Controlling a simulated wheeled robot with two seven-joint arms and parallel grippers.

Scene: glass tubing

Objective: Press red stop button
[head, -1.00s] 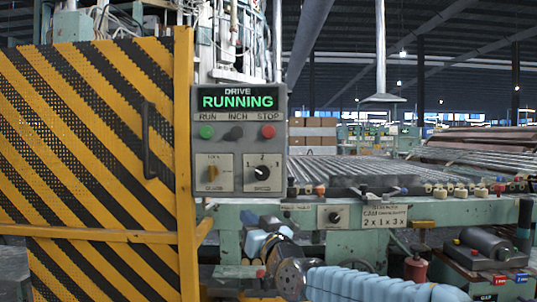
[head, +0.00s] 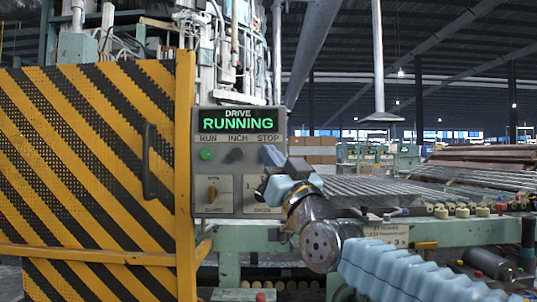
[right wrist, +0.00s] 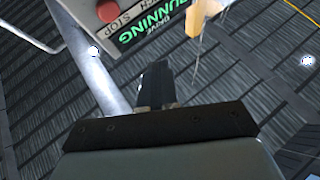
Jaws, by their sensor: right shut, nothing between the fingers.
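The grey control panel (head: 224,180) stands right of the striped guard in the head view. Its display (head: 238,123) reads DRIVE RUNNING in green. The green run button (head: 207,154) and the dark inch button (head: 236,155) show. The red stop button is hidden behind my right gripper (head: 270,156) in the head view. In the right wrist view the red stop button (right wrist: 107,11) shows at the top, up and left of the fingertips. There my right gripper (right wrist: 157,68) is shut and empty, and looks apart from the button. My left gripper is not in view.
A yellow-and-black striped guard door (head: 90,160) with a handle stands left of the panel. A selector knob (head: 212,193) sits below the buttons. A conveyor of glass tubes (head: 380,188) runs to the right. The air before the panel's left part is clear.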

